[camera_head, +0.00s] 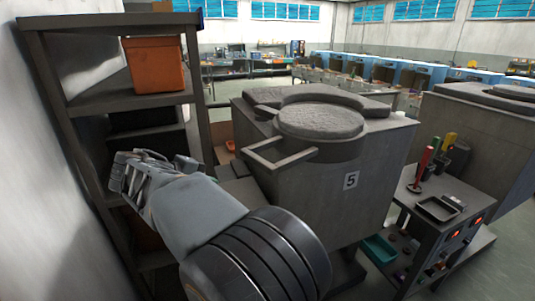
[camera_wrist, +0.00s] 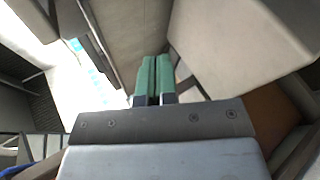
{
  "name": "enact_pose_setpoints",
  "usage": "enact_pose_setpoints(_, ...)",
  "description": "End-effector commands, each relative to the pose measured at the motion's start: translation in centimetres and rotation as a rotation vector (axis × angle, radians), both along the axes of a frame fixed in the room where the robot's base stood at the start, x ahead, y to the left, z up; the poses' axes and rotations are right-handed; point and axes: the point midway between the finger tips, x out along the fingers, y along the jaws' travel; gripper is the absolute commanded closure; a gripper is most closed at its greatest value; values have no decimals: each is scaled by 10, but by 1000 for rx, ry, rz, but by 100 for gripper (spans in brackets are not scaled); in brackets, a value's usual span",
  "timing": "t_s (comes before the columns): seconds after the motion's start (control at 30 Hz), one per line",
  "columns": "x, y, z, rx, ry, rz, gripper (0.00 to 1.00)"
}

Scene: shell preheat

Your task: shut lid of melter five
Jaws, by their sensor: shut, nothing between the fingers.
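Melter five (camera_head: 350,205) is a large grey box with a "5" plate on its front, in the middle of the head view. Its round, rough-topped grey lid (camera_head: 322,121) lies flat on top, within the curve of a raised collar (camera_head: 266,97). A squared handle (camera_head: 282,158) sticks out from the lid's left front side. My gripper (camera_head: 122,172) is left of the melter, in front of the shelf and apart from the handle. In the wrist view its green fingers (camera_wrist: 153,78) are together and hold nothing.
A dark shelf rack (camera_head: 110,97) with an orange bin (camera_head: 155,63) stands close by my gripper at the left. A control cart (camera_head: 437,215) with a tray and coloured-handled tools is at the right. Another melter (camera_head: 480,140) stands behind it.

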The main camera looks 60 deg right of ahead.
Motion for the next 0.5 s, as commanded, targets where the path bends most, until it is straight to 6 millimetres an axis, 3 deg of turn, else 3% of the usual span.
enact_pose_setpoints(0.03,4,-17,1,-96,35,-56,100)
enact_pose_setpoints(0.13,8,-41,23,-278,88,-153,100)
enact_pose_setpoints(0.3,13,-59,47,-481,130,-256,100)
enact_pose_setpoints(0.5,7,-75,58,-553,142,-291,100)
